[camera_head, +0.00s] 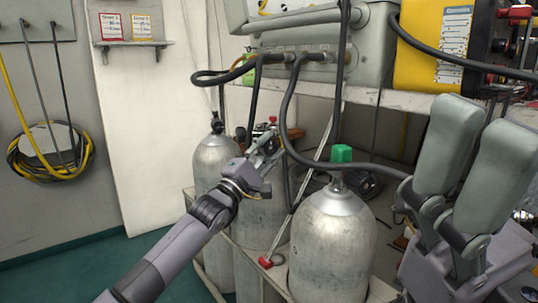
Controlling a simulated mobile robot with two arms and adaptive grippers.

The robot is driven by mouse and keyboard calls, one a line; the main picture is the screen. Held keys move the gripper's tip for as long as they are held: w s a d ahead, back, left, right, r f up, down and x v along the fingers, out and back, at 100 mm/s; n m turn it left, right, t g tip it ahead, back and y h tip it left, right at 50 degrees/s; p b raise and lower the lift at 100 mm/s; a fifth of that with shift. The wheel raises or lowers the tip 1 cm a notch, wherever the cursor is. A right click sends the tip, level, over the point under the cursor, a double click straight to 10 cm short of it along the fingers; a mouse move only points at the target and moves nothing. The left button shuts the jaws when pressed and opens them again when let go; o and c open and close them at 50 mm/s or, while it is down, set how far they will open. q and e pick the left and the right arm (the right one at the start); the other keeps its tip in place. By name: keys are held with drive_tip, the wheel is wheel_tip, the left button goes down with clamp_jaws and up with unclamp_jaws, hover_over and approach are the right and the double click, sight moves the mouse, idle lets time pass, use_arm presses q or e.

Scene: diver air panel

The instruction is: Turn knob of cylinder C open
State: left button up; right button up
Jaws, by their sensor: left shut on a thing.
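Three grey cylinders stand in a rack: a left one (213,162), a middle one (258,222) and a near right one (333,245) with a green knob (341,153) on top. No letter on them is readable, so I cannot tell which is C. My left gripper (266,144) is at the top of the middle cylinder, shut on its valve, and hides most of it. A small red part (272,120) shows just above the fingers. My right gripper (482,135) is large in the right foreground, its two grey fingers apart with nothing between them.
Black hoses (288,110) hang from the grey panel (325,67) and loop close around the cylinder tops. A yellow box (430,55) stands on the shelf at right. A red-ended bar (266,262) leans between the cylinders. Green floor (95,270) is free at left.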

use_arm(q)
drive_tip(key=shift+r, duration=0.1)
drive_tip(key=o, duration=1.2)
drive_tip(key=v, duration=1.2)
